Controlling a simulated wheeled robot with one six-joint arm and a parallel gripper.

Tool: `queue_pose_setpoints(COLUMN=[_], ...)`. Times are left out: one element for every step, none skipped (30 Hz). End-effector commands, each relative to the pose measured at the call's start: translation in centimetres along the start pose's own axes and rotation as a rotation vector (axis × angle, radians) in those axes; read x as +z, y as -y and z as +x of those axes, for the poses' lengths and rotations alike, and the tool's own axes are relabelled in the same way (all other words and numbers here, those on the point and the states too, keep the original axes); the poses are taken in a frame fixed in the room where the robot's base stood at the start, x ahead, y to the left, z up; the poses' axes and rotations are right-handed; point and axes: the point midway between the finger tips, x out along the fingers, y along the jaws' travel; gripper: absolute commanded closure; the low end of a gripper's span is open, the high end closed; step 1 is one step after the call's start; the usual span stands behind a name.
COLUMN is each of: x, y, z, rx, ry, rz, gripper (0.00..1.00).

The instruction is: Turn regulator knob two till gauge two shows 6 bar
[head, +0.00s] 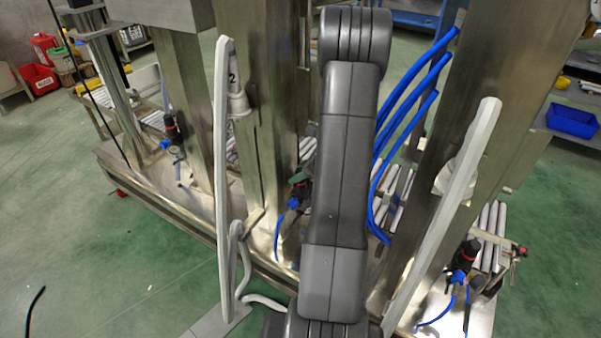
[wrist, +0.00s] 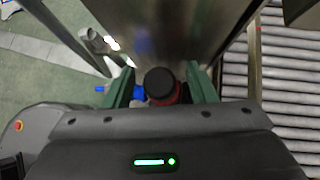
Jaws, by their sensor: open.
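A black round regulator knob (wrist: 160,84) with a red ring below it shows in the wrist view. My gripper (wrist: 161,78) is open, with one green finger on each side of the knob. I see no clear contact. In the head view a regulator (head: 295,200) with a blue fitting stands at the foot of the column marked 2 (head: 232,78), partly hidden by my arm and green finger. Its gauge face cannot be made out in either view.
Other regulators stand at the left (head: 172,130) and the right (head: 464,257). Blue hoses (head: 408,85) hang right of my arm. Pale upright handles (head: 222,170) stand in front of the steel columns. Rollers (wrist: 290,80) lie at the right in the wrist view.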

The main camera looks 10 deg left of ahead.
Motion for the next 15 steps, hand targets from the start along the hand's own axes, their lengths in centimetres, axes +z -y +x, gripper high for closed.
queue_pose_setpoints(x=[0.01,0.00,0.00,0.00,0.00,0.00,0.00,-0.01,-0.01,-0.01,-0.01,-0.01,-0.01,0.00,0.01], y=[0.01,0.01,0.01,0.01,0.01,0.01,0.01,0.01,0.00,0.00,0.00,0.00,0.00,0.00,-0.01], z=[-0.01,-0.02,-0.02,-0.02,-0.02,-0.03,-0.03,-0.03,-0.03,-0.03,-0.03,-0.04,-0.04,-0.05,-0.05], rx=[0.000,0.000,0.000,0.000,0.000,0.000,0.000,0.000,0.000,0.000,0.000,0.000,-0.001,-0.002,-0.004], ry=[0.000,0.000,0.000,0.000,0.000,0.000,0.000,0.000,0.000,0.000,0.000,0.000,0.000,0.000,0.000], rz=[0.000,0.000,0.000,0.000,0.000,0.000,0.000,0.000,0.000,0.000,0.000,0.001,0.001,0.002,0.005], gripper=[0.49,0.49,0.51,0.57,0.63,0.71,0.77,0.82,0.90,0.94,0.94,0.94,0.94,0.94,0.94])
